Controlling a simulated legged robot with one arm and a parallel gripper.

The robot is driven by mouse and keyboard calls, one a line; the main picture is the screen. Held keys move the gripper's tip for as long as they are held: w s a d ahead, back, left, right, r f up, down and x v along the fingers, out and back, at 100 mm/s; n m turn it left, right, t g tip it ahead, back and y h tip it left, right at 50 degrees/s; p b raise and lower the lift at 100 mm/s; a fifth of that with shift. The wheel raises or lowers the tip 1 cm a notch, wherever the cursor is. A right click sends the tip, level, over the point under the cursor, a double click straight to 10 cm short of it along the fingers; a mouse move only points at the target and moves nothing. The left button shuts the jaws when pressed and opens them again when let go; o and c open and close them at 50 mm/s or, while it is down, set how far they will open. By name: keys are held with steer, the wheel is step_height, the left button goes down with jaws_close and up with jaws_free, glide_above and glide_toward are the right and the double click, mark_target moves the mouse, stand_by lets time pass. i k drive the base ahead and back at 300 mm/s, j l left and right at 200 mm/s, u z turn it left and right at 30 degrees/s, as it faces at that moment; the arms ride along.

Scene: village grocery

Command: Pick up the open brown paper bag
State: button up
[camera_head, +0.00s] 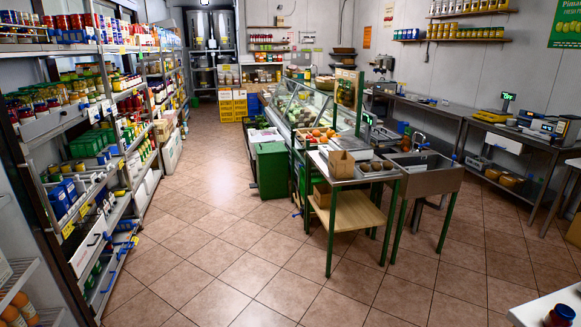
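A small brown, open-topped container that looks like the open paper bag (341,165) stands upright on the metal side table (368,180) at the end of the glass counter, right of the picture's middle. It is too small to tell for sure whether it is paper or card. Another brown box or bag (322,195) sits on the wooden lower shelf of that table, partly hidden. My gripper is not in view.
Stocked shelves (95,150) line the left wall. A green bin (271,170) and a glass display counter (310,105) stand in the middle. A steel sink (425,165) adjoins the table on the right. The tiled floor (215,250) in front is clear.

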mark_target(340, 163)
steer(key=i, duration=0.9)
steer(key=i+u, duration=0.1)
steer(key=i, duration=0.8)
steer(key=i+l, duration=0.15)
steer(key=i, duration=0.8)
steer(key=i+l+u, duration=0.1)
steer(key=i, duration=0.8)
